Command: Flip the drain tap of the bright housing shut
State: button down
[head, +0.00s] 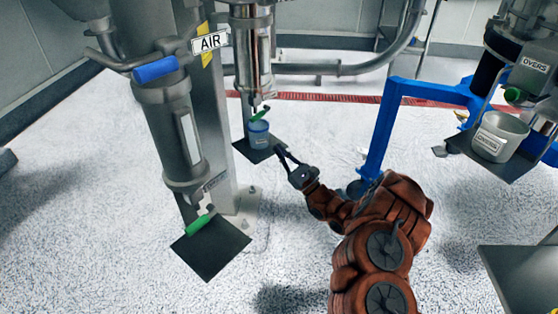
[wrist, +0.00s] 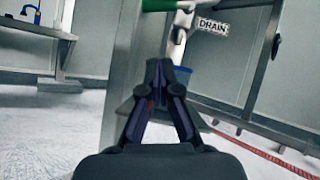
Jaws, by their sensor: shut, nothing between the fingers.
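The bright housing (head: 256,62) is a shiny metal cylinder at upper middle in the head view. Its drain tap has a green handle (head: 261,114), slanted up to the right, above a blue cup (head: 258,134). The cup stands on a dark plate (head: 246,151). My gripper (head: 283,150) is just right of that plate, below and right of the handle, apart from it. In the wrist view my gripper (wrist: 157,66) is shut and empty. A green bar (wrist: 162,4), which looks like a near tap handle, crosses the top edge above the fingers.
A duller housing (head: 172,125) with a blue handle (head: 155,69) stands at left, its green tap handle (head: 201,223) over another dark plate (head: 212,252). A DRAIN tag (wrist: 213,25) hangs beyond my fingers. A blue frame (head: 384,125) stands right of my gripper.

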aim_at(258, 116)
jog(key=w+a+r+b, duration=0.2)
jog(key=a+r+b, duration=0.1)
jog(key=a+r, duration=0.2)
jog(key=shift+w+r+b, duration=0.3)
jog(key=shift+w+r, duration=0.1)
jog(key=shift+r, duration=0.5)
